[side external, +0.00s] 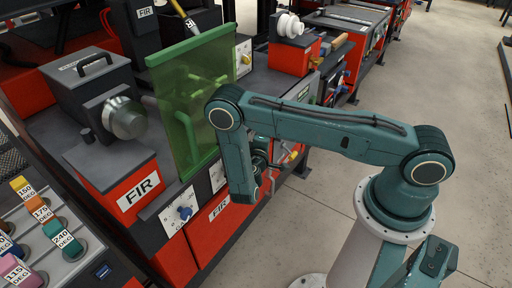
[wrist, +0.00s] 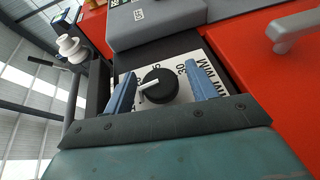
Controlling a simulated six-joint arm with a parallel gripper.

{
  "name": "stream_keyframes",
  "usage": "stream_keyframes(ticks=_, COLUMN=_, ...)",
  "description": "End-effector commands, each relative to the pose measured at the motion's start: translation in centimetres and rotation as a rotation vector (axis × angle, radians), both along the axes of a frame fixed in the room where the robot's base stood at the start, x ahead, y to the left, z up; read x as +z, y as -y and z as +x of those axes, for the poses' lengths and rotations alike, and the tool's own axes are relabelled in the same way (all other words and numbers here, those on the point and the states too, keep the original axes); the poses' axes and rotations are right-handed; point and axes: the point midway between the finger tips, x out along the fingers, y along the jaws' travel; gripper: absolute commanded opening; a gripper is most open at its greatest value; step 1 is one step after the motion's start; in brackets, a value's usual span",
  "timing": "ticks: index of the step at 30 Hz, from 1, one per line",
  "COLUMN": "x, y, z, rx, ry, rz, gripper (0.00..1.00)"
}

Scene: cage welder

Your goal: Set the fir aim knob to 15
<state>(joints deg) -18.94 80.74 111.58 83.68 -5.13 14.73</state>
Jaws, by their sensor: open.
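In the wrist view a round black knob (wrist: 160,90) with a white pointer sits on a white dial plate (wrist: 184,62). The plate carries a 30 and other black lettering, partly hidden. The pointer lies toward the left of the picture. My gripper (wrist: 164,74) is open, with one blue finger on each side of the knob; I cannot tell whether either finger touches it. In the side view my gripper (side external: 266,172) is low at the front of the red FIR station (side external: 212,232), and the knob before it is hidden by my arm.
A green translucent screen (side external: 185,125) stands upright just left of my arm. A blue knob on a white dial (side external: 181,212) is on the same front, further left. In the wrist view a grey handle (wrist: 292,32) stands out from the red panel at right.

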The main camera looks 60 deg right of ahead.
Motion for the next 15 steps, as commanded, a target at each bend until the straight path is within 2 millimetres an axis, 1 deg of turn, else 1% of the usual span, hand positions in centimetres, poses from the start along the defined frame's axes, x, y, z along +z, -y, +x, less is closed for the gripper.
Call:
stream_keyframes(ticks=3, x=0.0, y=0.0, z=0.0, rx=0.0, ry=0.0, rz=0.0, gripper=0.57)
stream_keyframes(ticks=4, x=0.0, y=-0.01, z=0.0, rx=0.0, ry=0.0, rz=0.0, gripper=0.55)
stream_keyframes(ticks=8, x=0.0, y=-0.01, z=0.0, rx=0.0, ry=0.0, rz=0.0, gripper=0.29)
stream_keyframes(ticks=9, x=0.0, y=-0.02, z=-0.01, rx=0.0, ry=0.0, rz=0.0, gripper=0.22)
stream_keyframes(ticks=10, x=0.0, y=-0.02, z=-0.01, rx=0.0, ry=0.0, rz=0.0, gripper=0.16)
stream_keyframes(ticks=11, x=0.0, y=-0.02, z=-0.01, rx=0.0, ry=0.0, rz=0.0, gripper=0.12)
stream_keyframes(ticks=15, x=0.02, y=-0.01, z=0.01, rx=0.0, ry=0.0, rz=0.008, gripper=0.12)
